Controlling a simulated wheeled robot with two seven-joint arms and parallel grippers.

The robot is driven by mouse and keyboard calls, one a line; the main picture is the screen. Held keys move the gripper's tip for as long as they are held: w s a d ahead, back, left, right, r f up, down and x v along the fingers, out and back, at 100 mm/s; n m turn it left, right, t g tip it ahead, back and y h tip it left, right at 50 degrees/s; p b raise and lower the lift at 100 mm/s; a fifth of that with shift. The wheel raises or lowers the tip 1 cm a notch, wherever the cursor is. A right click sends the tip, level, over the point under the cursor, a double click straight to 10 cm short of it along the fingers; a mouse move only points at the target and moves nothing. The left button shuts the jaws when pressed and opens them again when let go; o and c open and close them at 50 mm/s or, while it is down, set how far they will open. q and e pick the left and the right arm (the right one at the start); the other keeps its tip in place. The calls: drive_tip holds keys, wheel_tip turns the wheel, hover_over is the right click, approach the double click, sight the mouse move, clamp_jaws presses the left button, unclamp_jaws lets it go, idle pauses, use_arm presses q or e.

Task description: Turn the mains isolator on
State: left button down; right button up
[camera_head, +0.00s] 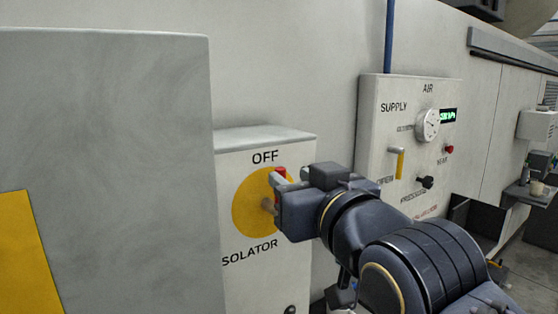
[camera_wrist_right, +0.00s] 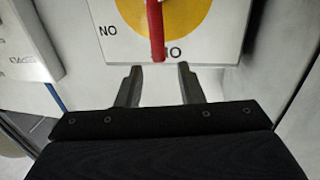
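The isolator box (camera_head: 225,185) is pale, with a yellow disc (camera_head: 245,205), "OFF" above the disc and a partly hidden "ISOLATOR" below. A piece of the red handle (camera_head: 281,170) shows at the disc's upper right, and my right gripper hides part of the disc. In the right wrist view the red handle (camera_wrist_right: 155,30) crosses the yellow disc (camera_wrist_right: 185,14). My right gripper (camera_wrist_right: 159,68) is open, its two fingers apart on either side of the handle's line, with the handle's end near the fingertips. I cannot tell whether they touch it. My left gripper is not in view.
A large grey cabinet (camera_head: 110,150) with a yellow patch fills the left foreground. An air supply panel (camera_head: 370,140) with a gauge (camera_head: 426,124), a yellow lever (camera_head: 399,163) and a black knob (camera_head: 425,182) stands right of the isolator, close beyond my right arm.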

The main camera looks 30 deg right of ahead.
sight(282, 173)
drive_tip(key=w, duration=0.2)
drive_tip(key=w+p, duration=0.1)
drive_tip(key=w, duration=0.2)
drive_tip(key=shift+w+d+f, duration=0.1)
drive_tip(key=shift+w+d, duration=0.25)
clamp_jaws()
